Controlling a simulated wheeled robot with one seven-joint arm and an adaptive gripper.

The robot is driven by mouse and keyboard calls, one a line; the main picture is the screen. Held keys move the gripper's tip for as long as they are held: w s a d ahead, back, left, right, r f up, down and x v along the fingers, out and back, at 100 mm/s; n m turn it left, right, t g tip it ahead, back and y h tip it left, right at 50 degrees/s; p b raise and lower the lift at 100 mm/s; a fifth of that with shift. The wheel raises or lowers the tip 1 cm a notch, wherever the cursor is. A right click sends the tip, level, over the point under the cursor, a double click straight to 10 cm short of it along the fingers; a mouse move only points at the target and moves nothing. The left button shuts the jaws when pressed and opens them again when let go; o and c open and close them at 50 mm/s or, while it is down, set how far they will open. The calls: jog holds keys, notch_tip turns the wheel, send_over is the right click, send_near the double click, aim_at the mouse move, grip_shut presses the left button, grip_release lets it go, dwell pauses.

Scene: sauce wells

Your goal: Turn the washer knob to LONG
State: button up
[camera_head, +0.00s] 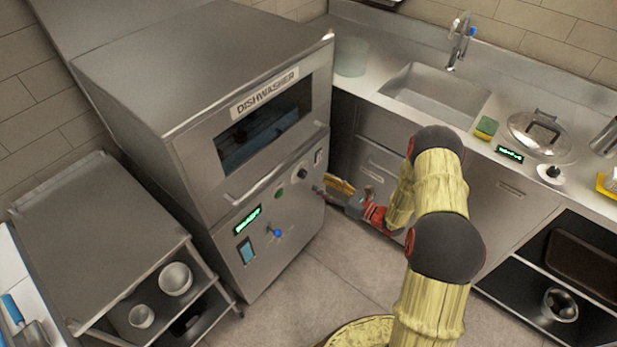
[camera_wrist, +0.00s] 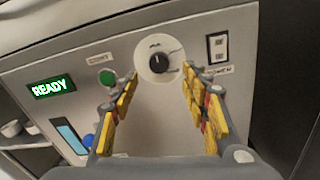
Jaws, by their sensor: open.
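The washer knob (camera_wrist: 159,63) is black on a round white dial on the dishwasher's front panel, in the upper middle of the wrist view. Its pointer line and the small dial lettering are too small to read. In the head view the knob (camera_head: 302,173) is a small dark spot on the panel of the dishwasher (camera_head: 180,130). My gripper (camera_wrist: 161,76) is open, with one yellow-padded finger at each side of the dial's lower part. I cannot tell whether a finger touches it. In the head view my gripper (camera_head: 320,190) is close to the panel, just below the knob.
A green START button (camera_wrist: 107,77) lies left of the dial and a POWER switch (camera_wrist: 217,47) right of it. A green READY display (camera_wrist: 52,87) is further left. A steel cart (camera_head: 100,210) stands left of the dishwasher; a sink counter (camera_head: 480,110) stands right.

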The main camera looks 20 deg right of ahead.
aim_at(305, 175)
jog(key=b+x, duration=0.1)
jog(key=x, duration=0.5)
jog(key=shift+a+f+b, duration=0.1)
jog(key=shift+f+b, duration=0.05)
jog(key=shift+b, duration=0.2)
jog(key=shift+w+a, duration=0.35)
jog(key=shift+w, duration=0.1)
jog(key=shift+c, duration=0.4)
jog(key=c, duration=1.1)
